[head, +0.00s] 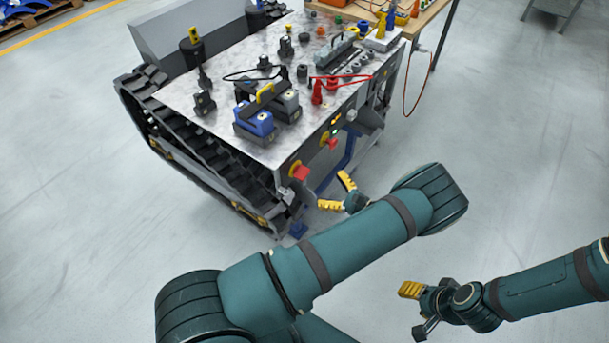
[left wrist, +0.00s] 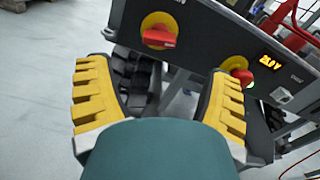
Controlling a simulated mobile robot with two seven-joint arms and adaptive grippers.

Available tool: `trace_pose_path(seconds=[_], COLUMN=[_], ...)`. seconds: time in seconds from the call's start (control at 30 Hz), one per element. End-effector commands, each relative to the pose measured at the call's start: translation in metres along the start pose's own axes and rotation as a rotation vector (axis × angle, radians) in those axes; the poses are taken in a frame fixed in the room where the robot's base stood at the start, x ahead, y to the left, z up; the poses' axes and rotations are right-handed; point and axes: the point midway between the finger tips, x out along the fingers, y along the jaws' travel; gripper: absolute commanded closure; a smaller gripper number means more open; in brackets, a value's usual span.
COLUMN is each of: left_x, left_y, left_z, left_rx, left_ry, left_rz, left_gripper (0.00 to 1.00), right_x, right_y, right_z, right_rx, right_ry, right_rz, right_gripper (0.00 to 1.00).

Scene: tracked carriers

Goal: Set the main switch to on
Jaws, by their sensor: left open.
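The likely main switch, a red rotary handle on a round yellow plate (head: 299,172), sits at the near left end of the carrier's dark front panel. In the left wrist view this switch (left wrist: 159,38) is upper centre, its handle roughly level in the picture. My left gripper (head: 337,192) is open and empty, just off the panel to the right of the switch in the head view. In the left wrist view its yellow fingers (left wrist: 161,76) stand wide apart below the switch, not touching it. My right gripper (head: 412,310) is at lower right, away from the carrier; its opening is unclear.
The tracked carrier (head: 215,105) bears blue and grey battery-like blocks (head: 255,121) and cables. A wooden table (head: 430,14) stands behind. Floor right is clear.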

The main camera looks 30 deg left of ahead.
Motion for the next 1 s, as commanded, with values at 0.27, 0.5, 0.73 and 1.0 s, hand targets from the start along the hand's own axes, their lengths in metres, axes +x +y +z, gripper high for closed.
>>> trace_pose_path(seconds=[0.27, 0.5, 0.73, 1.0], left_x=[0.055, 0.084, 0.091, 0.091], left_y=[0.001, 0.001, 0.0, 0.0], left_z=[-0.001, 0.0, 0.0, 0.0], left_rx=[0.002, 0.003, 0.002, 0.002], left_ry=[0.0, -0.001, 0.001, 0.0], left_rz=[0.004, 0.001, 0.001, 0.001], left_gripper=[0.2, 0.2, 0.2, 0.48], right_x=[0.004, 0.006, 0.007, 0.007], right_y=[0.002, 0.003, 0.003, 0.003], right_z=[0.0, -0.001, -0.001, -0.001], right_rx=[0.0, 0.0, 0.0, 0.0], right_ry=[0.002, 0.003, 0.004, 0.003], right_rz=[0.0, 0.0, 0.0, 0.0], right_gripper=[0.49, 0.49, 0.49, 0.49])
